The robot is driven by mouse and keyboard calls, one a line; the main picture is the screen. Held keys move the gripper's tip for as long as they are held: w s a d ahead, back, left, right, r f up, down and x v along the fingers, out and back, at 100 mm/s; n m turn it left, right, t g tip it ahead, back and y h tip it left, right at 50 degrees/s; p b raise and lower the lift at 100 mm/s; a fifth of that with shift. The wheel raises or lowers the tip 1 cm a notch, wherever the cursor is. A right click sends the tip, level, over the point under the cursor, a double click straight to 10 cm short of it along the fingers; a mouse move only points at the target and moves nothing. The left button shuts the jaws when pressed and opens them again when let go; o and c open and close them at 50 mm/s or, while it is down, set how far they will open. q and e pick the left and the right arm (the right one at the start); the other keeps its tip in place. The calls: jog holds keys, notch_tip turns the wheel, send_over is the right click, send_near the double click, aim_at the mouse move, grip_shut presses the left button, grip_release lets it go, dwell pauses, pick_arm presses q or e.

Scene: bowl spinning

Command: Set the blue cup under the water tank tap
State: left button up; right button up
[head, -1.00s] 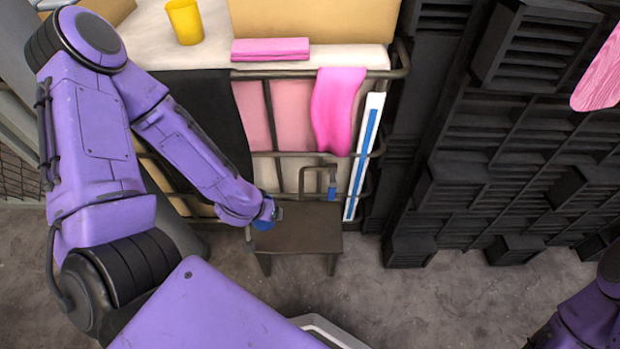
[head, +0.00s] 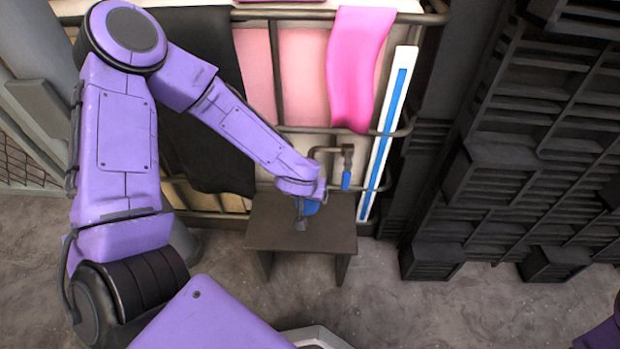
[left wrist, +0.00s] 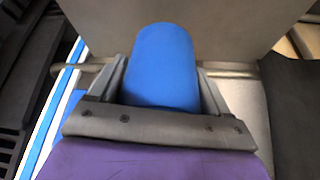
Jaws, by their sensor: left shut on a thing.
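The blue cup (head: 312,208) is mostly hidden behind my left gripper (head: 303,222) in the head view. In the left wrist view the cup (left wrist: 163,65) sits between the two fingers of the left gripper (left wrist: 162,78), which is shut on it. The tap (head: 330,150) is a dark bent pipe with a blue handle (head: 346,180), just above and right of the gripper. The cup is over the dark stool (head: 270,232); I cannot tell whether it touches the top. My right gripper is out of view.
Pink cloth (head: 358,70) and black cloth (head: 205,130) hang from the rack rail. A white strip with a blue line (head: 388,135) stands right of the tap. Dark slatted crates (head: 500,190) fill the right side. The floor (head: 420,320) in front of the stool is clear.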

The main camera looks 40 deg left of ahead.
pick_arm(q)
jog(key=f+b, duration=0.1)
jog(key=f, duration=0.1)
jog(key=f+b, duration=0.1)
jog(key=f, duration=0.1)
jog(key=shift+w+d+f+b, duration=0.1)
jog(key=shift+w+d+b, duration=0.05)
jog(key=shift+w+b, duration=0.2)
jog(key=shift+r, duration=0.2)
jog(key=shift+c, duration=0.5)
jog(key=shift+f, duration=0.15)
jog(key=o, duration=1.1)
jog(key=shift+c, duration=0.2)
jog(key=p+v, duration=0.8)
jog(key=v, duration=0.4)
